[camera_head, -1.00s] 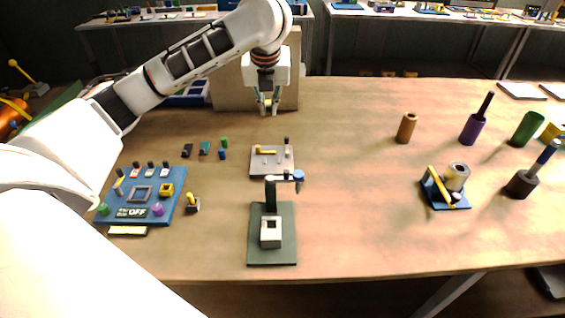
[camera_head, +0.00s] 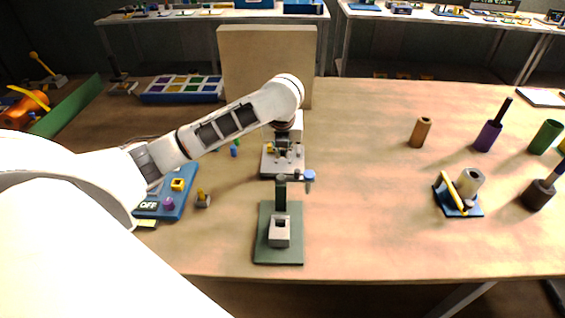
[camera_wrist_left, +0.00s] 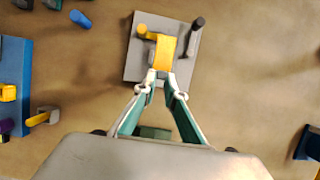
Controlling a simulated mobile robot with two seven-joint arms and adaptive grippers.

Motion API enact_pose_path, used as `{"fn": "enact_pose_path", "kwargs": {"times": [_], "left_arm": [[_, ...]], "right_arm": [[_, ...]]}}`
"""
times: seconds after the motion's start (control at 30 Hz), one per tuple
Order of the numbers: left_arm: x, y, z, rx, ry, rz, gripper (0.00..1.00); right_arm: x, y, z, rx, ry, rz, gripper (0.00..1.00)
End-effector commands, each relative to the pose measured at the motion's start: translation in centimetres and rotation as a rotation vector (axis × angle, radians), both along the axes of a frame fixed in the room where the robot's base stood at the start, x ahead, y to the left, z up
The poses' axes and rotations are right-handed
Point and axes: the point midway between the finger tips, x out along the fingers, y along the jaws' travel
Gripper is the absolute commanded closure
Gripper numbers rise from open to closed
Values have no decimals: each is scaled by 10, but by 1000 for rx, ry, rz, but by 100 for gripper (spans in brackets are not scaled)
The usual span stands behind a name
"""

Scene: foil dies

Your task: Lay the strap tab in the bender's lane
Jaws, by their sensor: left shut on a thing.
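My left gripper (camera_head: 283,148) is over a small grey plate, which looks like the bender (camera_head: 268,173). In the left wrist view the gripper (camera_wrist_left: 165,88) is shut on a flat orange-yellow piece, apparently the strap tab (camera_wrist_left: 164,54), sticking out past the fingertips over the bender (camera_wrist_left: 137,68). The bender bears a yellow lever (camera_wrist_left: 146,33) at its left and a dark post (camera_wrist_left: 197,25) at its right. The tab hides the middle of the plate, so I cannot tell whether it touches the lane. My right gripper is not in view.
A green press (camera_head: 280,222) stands just in front of the bender. A blue panel (camera_head: 172,200) and a yellow-topped switch (camera_head: 203,199) are at left. A blue-based fixture (camera_head: 459,193) and several cylinders stand right. The table's middle right is clear.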

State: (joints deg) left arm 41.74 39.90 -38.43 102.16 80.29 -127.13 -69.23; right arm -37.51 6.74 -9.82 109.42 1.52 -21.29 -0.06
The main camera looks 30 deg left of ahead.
Motion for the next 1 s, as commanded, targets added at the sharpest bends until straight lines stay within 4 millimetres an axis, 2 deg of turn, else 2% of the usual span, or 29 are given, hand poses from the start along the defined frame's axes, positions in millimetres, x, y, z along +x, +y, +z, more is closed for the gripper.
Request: {"fn": "enact_pose_path", "kwargs": {"times": [0.4, 0.83, 0.87, 0.9, 1.0], "left_arm": [[0, 0, -45, 0, 1, 1, 100], [0, 0, -50, 1, 0, 0, 100], [0, 0, -49, 1, -1, 0, 82], [0, 0, -49, 1, -1, 0, 73], [0, 0, -49, 0, 0, 0, 73]], "right_arm": [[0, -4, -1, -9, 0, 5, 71], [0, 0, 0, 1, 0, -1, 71], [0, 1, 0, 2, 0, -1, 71], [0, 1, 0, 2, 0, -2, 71], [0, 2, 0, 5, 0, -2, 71]]}}
